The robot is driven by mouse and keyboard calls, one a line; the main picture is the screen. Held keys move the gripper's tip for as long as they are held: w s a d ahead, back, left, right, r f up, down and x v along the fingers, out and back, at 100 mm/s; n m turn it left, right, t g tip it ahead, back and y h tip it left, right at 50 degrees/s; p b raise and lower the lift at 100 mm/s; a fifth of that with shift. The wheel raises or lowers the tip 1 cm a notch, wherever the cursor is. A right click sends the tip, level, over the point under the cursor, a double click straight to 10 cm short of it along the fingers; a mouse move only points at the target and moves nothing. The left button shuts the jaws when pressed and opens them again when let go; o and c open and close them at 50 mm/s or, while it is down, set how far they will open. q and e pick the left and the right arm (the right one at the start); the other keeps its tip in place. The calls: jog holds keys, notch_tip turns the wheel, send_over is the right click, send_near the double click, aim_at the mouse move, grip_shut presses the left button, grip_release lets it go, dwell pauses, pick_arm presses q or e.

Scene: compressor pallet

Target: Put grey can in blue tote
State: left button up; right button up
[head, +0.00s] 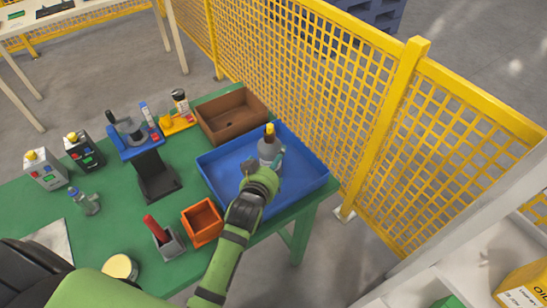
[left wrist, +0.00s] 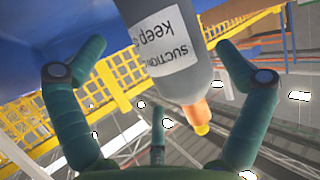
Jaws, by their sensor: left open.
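A grey can (head: 268,147) with an orange-yellow spout stands upright inside the outline of the blue tote (head: 219,183); the gripper hides its base, so I cannot tell whether it rests on the tote floor. My left gripper (head: 265,165) is at the can's lower part, over the tote. In the left wrist view, the grey can (left wrist: 165,40) shows its white label and spout between the spread fingers of my left gripper (left wrist: 160,62). The fingers are open, with gaps visible beside the can. My right gripper is not in view.
A brown bin (head: 222,128) stands behind the tote. An orange bin (head: 202,222), a grey holder (head: 168,245) with a red handle, a clear bottle (head: 86,202) and a black-blue stand (head: 155,175) are on the green table. A yellow mesh fence (head: 330,90) runs behind.

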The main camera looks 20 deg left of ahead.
pick_arm(q)
jog(key=v, duration=0.3)
jog(key=shift+s+r, duration=0.1)
dwell(0.4)
